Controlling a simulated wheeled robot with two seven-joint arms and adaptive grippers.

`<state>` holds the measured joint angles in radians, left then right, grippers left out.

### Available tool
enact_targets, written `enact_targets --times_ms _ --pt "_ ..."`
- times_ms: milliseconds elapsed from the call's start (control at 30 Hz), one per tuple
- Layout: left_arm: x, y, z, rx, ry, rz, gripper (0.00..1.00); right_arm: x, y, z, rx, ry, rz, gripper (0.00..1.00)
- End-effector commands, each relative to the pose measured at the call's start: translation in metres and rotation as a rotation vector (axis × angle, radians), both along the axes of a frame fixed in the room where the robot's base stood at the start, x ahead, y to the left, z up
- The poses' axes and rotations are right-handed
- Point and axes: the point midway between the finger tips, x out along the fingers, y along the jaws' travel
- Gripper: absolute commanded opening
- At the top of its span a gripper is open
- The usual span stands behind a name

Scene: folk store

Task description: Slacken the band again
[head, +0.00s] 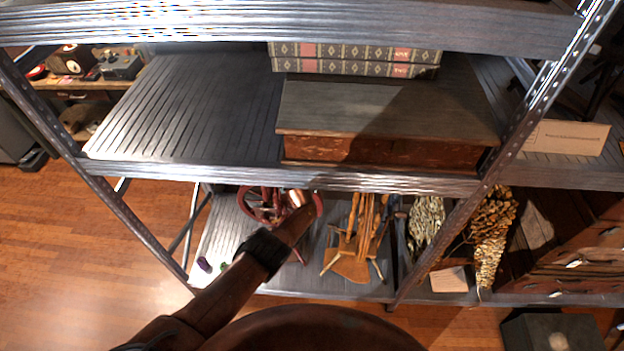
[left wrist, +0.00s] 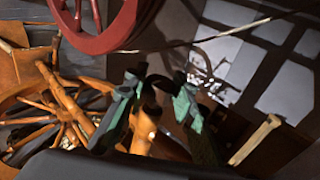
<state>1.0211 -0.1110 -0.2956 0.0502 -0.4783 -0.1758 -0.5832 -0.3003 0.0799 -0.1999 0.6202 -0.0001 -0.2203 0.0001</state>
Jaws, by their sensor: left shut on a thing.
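A spinning wheel with a red rim (head: 250,206) stands on the lower shelf, partly hidden by my left arm and the shelf above. Its red rim (left wrist: 105,35) fills the top left of the left wrist view. A thin pale line, perhaps the band (left wrist: 215,36), runs from the rim to the upper right. My left gripper (left wrist: 160,92) has green fingers on both sides of a brown wooden part (left wrist: 145,125) and is shut on it. The exact contact is dark and partly hidden. My right gripper is not in view.
A second wooden spinning wheel (head: 350,262) stands to the right on the same shelf. The upper shelf (head: 190,115) is close above my forearm and carries a wooden chest (head: 390,110). Strings of dried goods (head: 492,235) hang at right. A pale peg (left wrist: 255,139) sticks up beside the gripper.

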Motion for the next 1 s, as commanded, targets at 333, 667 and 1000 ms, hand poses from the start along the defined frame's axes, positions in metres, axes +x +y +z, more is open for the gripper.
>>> enact_targets --times_ms 333,667,1000 --pt "0.0007 -0.0010 0.0015 -0.002 -0.002 -0.001 0.00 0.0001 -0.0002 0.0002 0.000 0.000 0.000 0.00" --pt "0.0002 -0.0005 0.0006 -0.001 0.000 -0.001 0.42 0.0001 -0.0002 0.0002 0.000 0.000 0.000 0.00" --pt "0.0005 0.0004 -0.0014 0.000 -0.010 -0.001 0.42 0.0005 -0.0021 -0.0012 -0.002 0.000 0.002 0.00"
